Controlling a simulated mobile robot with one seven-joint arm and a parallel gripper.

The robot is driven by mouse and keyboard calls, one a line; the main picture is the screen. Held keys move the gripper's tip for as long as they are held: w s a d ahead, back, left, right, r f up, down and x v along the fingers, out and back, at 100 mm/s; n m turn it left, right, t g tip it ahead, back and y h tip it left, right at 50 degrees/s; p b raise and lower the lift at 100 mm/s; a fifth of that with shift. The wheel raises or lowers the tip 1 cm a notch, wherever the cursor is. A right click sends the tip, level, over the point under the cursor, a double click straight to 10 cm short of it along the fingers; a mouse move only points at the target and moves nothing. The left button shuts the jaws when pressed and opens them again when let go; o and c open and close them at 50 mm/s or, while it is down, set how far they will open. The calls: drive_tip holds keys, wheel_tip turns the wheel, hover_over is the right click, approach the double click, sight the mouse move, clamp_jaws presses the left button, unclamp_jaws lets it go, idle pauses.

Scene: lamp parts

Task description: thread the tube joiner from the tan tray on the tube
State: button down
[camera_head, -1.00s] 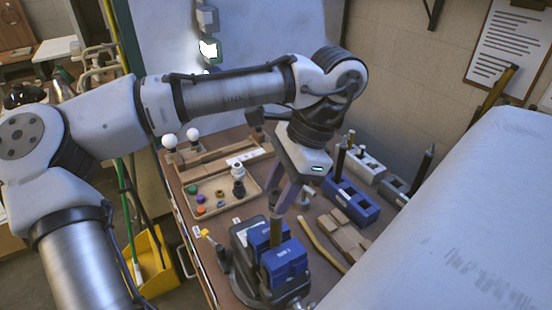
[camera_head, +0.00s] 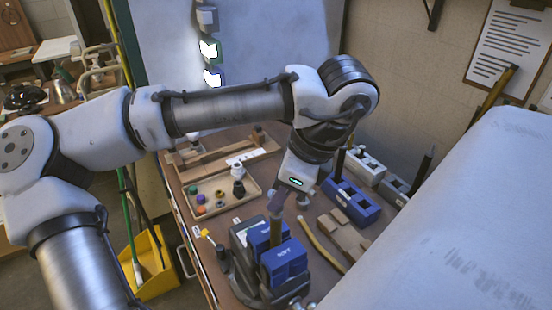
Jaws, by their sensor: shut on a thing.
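The tube (camera_head: 275,231) stands upright between the blue soft jaws of a vise (camera_head: 285,262). My gripper (camera_head: 276,207) points down right over the tube's top end. It is shut on a small part, which I take for the tube joiner; the fingers hide most of it. I cannot tell whether the part is around the tube or just above it. The tan tray (camera_head: 252,203) lies left of and behind the vise, with several small coloured, dark and white parts in it.
A blue block (camera_head: 350,200) and a pale block (camera_head: 365,165) with upright pieces stand behind to the right. A yellow rod (camera_head: 318,238) and brown wooden pieces (camera_head: 343,232) lie right of the vise. A yellow-tipped tool stands at its left.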

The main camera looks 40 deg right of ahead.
drive_tip(key=shift+m, duration=0.4)
drive_tip(key=m+h, duration=0.1)
drive_tip(key=m, duration=0.1)
drive_tip(key=m+h, duration=0.1)
drive_tip(key=m, duration=0.2)
drive_tip(key=shift+s+a+f+t, duration=0.1)
drive_tip(key=shift+a+t, duration=0.1)
drive_tip(key=shift+t, duration=0.1)
drive_tip(key=shift+m+h, duration=0.4)
drive_tip(key=shift+m, duration=0.4)
drive_tip(key=m+h, duration=0.1)
drive_tip(key=m, duration=0.2)
drive_tip(key=shift+a, duration=0.15)
drive_tip(key=m+g+h, duration=0.1)
drive_tip(key=m, duration=0.2)
drive_tip(key=shift+m, duration=0.4)
